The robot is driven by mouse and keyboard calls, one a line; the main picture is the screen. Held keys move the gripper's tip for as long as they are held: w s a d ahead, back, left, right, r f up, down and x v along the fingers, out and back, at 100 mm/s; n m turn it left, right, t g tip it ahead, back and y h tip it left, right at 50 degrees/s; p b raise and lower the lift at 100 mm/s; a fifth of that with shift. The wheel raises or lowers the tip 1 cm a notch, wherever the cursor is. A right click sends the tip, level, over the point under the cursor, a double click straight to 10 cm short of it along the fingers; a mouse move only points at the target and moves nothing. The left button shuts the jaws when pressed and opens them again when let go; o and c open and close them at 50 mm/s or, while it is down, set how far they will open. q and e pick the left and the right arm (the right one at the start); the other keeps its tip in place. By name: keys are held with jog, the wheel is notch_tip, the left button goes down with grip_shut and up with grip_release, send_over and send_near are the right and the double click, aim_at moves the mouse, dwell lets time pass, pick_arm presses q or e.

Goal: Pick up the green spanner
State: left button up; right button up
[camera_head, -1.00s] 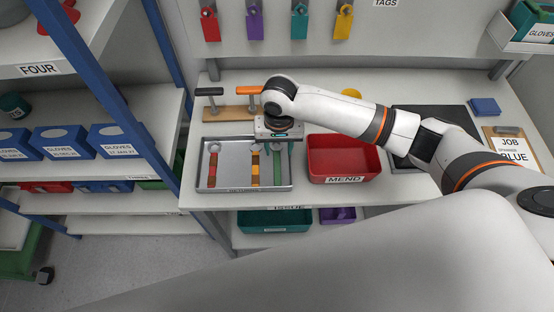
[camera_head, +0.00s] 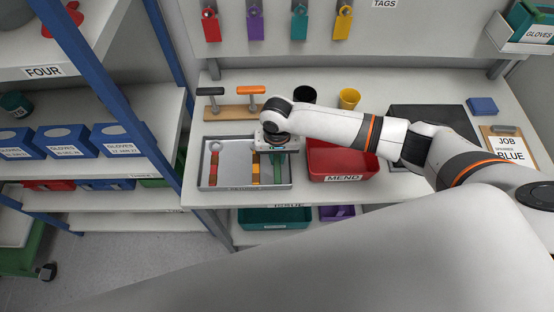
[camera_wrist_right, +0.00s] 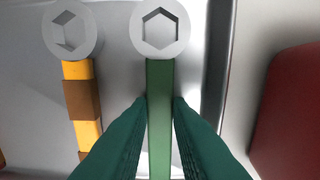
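The green spanner (camera_wrist_right: 160,130) lies in the metal tray (camera_head: 206,185), its grey ring head (camera_wrist_right: 160,27) toward the top of the wrist view. My right gripper (camera_wrist_right: 160,100) has one teal fingertip on each side of the green handle, close against it. It looks shut on the handle. In the head view my right gripper (camera_head: 277,160) is low over the tray's right part and hides most of this spanner. The spanner appears to rest on the tray floor. My left gripper is not in view.
A spanner with orange and brown bands (camera_wrist_right: 82,105) lies just left of the green one. A red-banded spanner (camera_head: 214,165) lies further left. The red MEND bin (camera_head: 343,165) stands close right of the tray. A wooden rack (camera_head: 232,113) with two T-handled tools stands behind.

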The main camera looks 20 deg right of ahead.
aim_at(277, 160)
jog(key=shift+r, duration=0.1)
grip_shut()
notch_tip(277, 160, up, 10)
jog(key=b, duration=0.1)
jog(key=shift+b, duration=0.3)
dwell(0.5)
